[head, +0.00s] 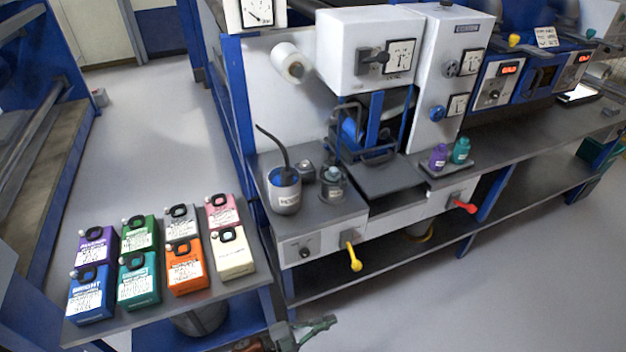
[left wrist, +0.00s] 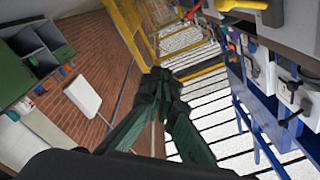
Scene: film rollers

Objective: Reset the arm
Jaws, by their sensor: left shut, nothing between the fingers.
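My left gripper (head: 325,324) shows at the bottom middle of the head view, low in front of the bench and apart from everything on it. In the left wrist view its dark green fingers (left wrist: 160,82) meet at the tips, shut and empty. Most of my left arm is cut off by the lower edge of the head view. My right gripper is in neither view.
Several coloured labelled canisters (head: 139,281) stand in two rows on the grey side table (head: 112,331). The bench carries a pot (head: 284,192) and purple and teal bottles (head: 438,157). Yellow (head: 353,258) and red (head: 466,206) levers stick out. Floor at right (head: 530,270) is clear.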

